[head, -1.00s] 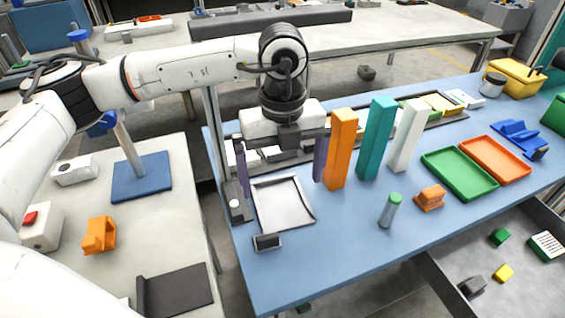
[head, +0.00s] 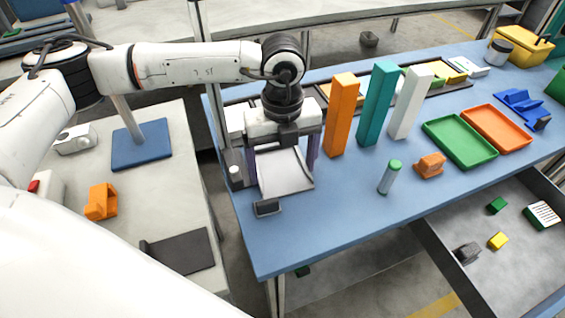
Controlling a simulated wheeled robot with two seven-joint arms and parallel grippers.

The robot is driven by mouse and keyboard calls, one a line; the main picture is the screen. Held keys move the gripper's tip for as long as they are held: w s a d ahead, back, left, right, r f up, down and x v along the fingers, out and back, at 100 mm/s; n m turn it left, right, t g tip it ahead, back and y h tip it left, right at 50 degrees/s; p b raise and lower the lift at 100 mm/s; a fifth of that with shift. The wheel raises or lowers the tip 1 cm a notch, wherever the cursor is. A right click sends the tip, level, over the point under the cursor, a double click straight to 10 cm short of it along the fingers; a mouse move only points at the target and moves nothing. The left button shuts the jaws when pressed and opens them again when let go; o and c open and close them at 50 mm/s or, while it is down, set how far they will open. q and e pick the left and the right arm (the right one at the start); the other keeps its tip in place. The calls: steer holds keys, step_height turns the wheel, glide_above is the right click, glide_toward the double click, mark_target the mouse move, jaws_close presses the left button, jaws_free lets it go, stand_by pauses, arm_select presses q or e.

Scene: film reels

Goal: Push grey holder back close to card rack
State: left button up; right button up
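A grey, shallow, open-fronted tray (head: 287,178), which I take as the grey holder, lies on the blue table near its left end. A small dark block (head: 267,208) sits at its front edge. My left gripper (head: 283,160) points down over the tray. Its two dark purple fingers stand at the tray's left and right edges, closely flanking it; they look shut on it, though contact is hard to see. The gripper body hides the tray's back. A long dark rack (head: 460,85) with cards, likely the card rack, runs along the table's back, partly hidden. My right gripper is not in view.
Orange (head: 341,115), teal (head: 378,105) and white (head: 411,103) upright blocks stand right of the gripper. A green-capped cylinder (head: 390,178) and an orange block (head: 430,165) stand farther right. A grey post (head: 216,90) rises at the left.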

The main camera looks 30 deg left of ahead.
mark_target(274, 169)
arm_select(q)
steer(key=c, duration=0.5)
steer(key=shift+w+a, duration=0.2)
steer(key=shift+a, duration=1.05)
steer(key=o, duration=1.3)
steer(key=shift+c, duration=0.2)
step_height(274, 169, up, 10)
steer(key=shift+r+b, duration=0.2)
steer(key=shift+b, duration=0.1)
steer(key=shift+d, duration=0.1)
